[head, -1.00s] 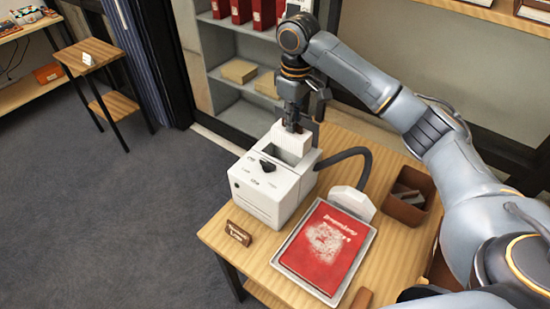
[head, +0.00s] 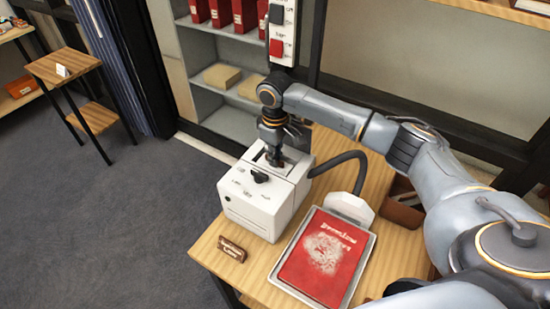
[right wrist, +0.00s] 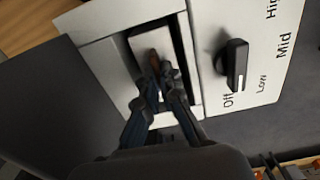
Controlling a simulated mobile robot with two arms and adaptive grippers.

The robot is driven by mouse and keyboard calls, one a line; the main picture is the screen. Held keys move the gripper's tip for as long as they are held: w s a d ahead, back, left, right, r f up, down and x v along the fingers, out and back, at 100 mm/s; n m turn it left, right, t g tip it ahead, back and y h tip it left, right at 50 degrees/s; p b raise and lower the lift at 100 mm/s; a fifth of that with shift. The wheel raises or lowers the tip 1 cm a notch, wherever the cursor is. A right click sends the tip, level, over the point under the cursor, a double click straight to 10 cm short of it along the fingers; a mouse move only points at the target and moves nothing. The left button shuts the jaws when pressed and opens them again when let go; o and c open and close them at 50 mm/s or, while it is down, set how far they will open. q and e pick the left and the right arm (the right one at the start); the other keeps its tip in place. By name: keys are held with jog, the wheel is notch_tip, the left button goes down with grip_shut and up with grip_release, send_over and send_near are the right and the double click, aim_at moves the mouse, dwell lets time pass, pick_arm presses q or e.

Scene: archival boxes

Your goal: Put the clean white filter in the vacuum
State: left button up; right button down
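The vacuum (head: 262,205) is a white box with a black dial on the wooden table. Its top slot is open, and the dial stands beside it in the right wrist view (right wrist: 234,62). The white filter (right wrist: 146,42) sits down inside the slot, with its top face showing there; in the head view my gripper mostly hides it. My right gripper (head: 275,160) points down into the slot. In the right wrist view its fingertips (right wrist: 160,72) are close together on the filter's top. My left gripper is not in view.
A red book lies in a pale tray (head: 362,272) in front of the vacuum. A grey hose (head: 345,160) curves to a white nozzle. A small wooden sign (head: 232,250) stands at the table's front edge. A brown bin (head: 402,212) is at the right, and shelves (head: 215,85) stand behind.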

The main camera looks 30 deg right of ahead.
jog(key=shift+f, duration=0.7)
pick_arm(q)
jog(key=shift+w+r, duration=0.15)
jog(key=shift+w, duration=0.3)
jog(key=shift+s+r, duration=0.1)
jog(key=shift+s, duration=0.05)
pick_arm(e)
jog(key=shift+f, duration=0.1)
jog(key=c, duration=1.8)
grip_release()
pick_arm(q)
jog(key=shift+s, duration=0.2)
